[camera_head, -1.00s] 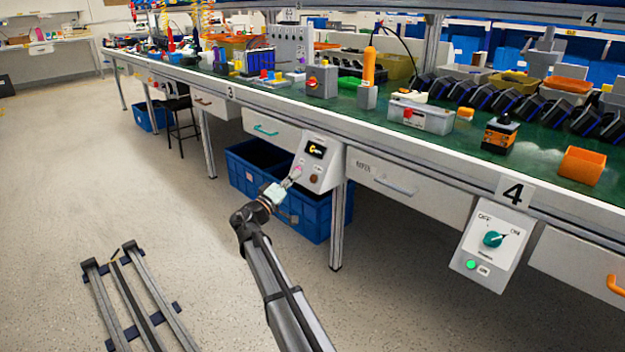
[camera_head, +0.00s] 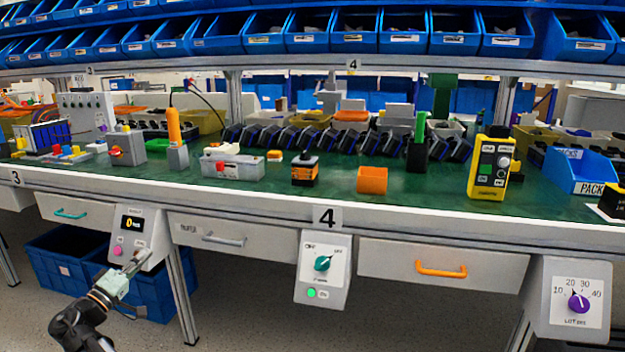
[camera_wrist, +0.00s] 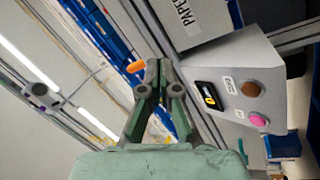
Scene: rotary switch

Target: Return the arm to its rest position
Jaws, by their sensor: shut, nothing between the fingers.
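My gripper (camera_head: 133,262) is at the lower left of the head view, at the end of my dark arm. Its fingertips are near the sloped grey panel (camera_head: 147,257) with a small display and a pink button; from the head view I cannot tell whether they touch it. In the wrist view the gripper (camera_wrist: 158,66) has its green fingers together with nothing between them. There the panel (camera_wrist: 262,60) is to the right of the fingers, apart from them in the picture, with its display, a brown button and a pink button (camera_wrist: 259,119) showing.
A rotary switch panel (camera_head: 341,265) with a teal knob and lit green lamp hangs under the bench (camera_head: 400,230). A purple-knob panel (camera_head: 597,300) is far right. Blue crates (camera_head: 75,262) stand behind my arm. Drawer handles stick out. The floor in front is open.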

